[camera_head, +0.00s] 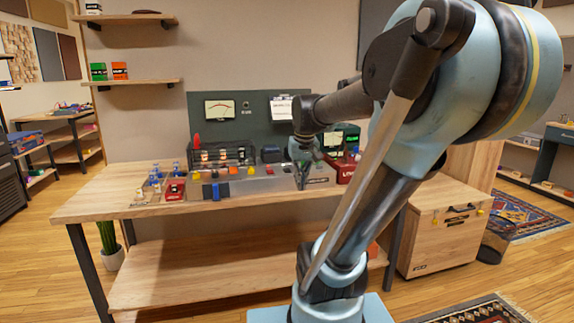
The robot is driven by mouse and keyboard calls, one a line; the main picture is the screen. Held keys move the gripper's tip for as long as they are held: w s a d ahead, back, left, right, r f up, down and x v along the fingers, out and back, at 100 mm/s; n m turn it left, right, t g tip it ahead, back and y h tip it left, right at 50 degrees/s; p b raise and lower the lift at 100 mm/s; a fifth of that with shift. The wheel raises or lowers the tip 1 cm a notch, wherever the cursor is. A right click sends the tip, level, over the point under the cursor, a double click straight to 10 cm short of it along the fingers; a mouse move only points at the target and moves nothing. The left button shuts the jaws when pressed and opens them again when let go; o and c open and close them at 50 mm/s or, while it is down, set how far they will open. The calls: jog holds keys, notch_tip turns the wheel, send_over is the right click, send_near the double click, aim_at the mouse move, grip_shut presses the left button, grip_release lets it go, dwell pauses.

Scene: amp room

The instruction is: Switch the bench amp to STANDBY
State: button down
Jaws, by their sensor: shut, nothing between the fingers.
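A long grey metal chassis (241,186), which looks like the bench amp, lies along the front of the wooden bench. A row of small coloured controls (235,171) runs along it; they are too small to tell which one is STANDBY or how it is set. My gripper (301,185) is shut and empty, pointing down at the right part of the chassis. I cannot tell whether its tips touch anything. It hides part of the chassis behind it.
A red box (345,168) stands close right of my gripper. A smaller red box (175,191) and several small parts are on the left of the wooden bench (105,200). A dark rack (222,153) and a dark green backboard (260,112) stand behind. A wooden chest (440,238) is at right.

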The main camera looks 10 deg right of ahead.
jog(key=w+r, duration=0.4)
jog(key=w, duration=0.3)
jog(key=w+r, duration=0.4)
jog(key=w, duration=0.3)
jog(key=w+v, duration=0.1)
jog(key=v, duration=0.2)
send_over(287, 169)
jog(key=s, duration=0.2)
jog(key=shift+s+d, duration=0.1)
jog(key=shift+f, duration=0.1)
jog(key=x, duration=1.2)
jog(key=shift+s+f, duration=0.3)
jog(key=shift+f, duration=0.7)
